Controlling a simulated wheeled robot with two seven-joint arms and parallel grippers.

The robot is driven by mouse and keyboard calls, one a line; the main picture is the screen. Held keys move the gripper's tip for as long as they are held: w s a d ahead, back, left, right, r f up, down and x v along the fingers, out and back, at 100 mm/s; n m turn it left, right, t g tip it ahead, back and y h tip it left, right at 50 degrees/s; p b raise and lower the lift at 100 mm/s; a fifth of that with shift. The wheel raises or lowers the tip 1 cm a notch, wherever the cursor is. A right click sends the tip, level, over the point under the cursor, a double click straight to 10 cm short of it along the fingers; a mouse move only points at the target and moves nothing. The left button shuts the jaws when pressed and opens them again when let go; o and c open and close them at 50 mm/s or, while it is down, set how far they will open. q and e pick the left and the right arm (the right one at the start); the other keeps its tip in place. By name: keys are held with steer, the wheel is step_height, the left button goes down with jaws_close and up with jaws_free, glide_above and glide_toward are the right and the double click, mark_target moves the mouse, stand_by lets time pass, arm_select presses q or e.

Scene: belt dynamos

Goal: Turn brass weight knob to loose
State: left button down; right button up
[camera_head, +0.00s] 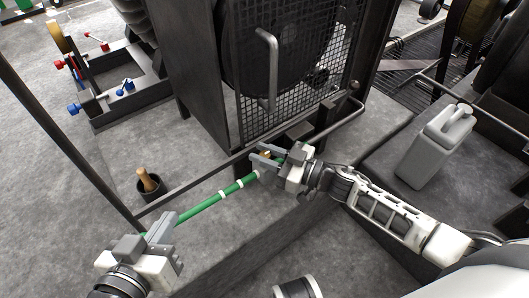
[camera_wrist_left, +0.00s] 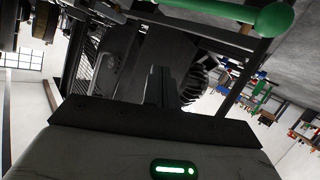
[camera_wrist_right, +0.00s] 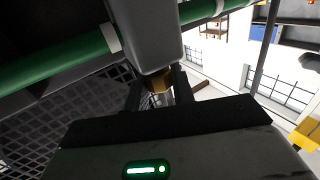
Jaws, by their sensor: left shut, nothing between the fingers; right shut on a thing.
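The brass weight knob (camera_wrist_right: 158,84) sits under a grey block (camera_wrist_right: 147,35) on the green bar in the right wrist view. My right gripper (camera_wrist_right: 158,95) has one finger on each side of the knob and is shut on it. In the head view, my right gripper (camera_head: 263,158) is at the far end of the green bar (camera_head: 205,204), which has white bands. The knob is a small brass spot there, mostly hidden. My left gripper (camera_head: 152,238) is shut and empty near the bar's near end. The bar's rounded green end (camera_wrist_left: 275,19) shows in the left wrist view.
A dark machine with a mesh guard (camera_head: 300,95) and a grey handle (camera_head: 268,60) stands behind the bar. A grey jug (camera_head: 435,148) stands at right. A dark pot with a wooden handle (camera_head: 150,183) is on the floor at left.

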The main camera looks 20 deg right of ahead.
steer(key=o, duration=1)
steer(key=shift+c, duration=0.2)
arm_select(q)
steer(key=f+p, duration=0.1)
steer(key=f+g+y+p, duration=0.1)
steer(key=shift+s+a+f+p, duration=0.1)
steer(key=shift+a+f+p, duration=0.05)
steer(key=shift+a+p, duration=0.25)
arm_select(e)
steer(key=v, duration=1.6)
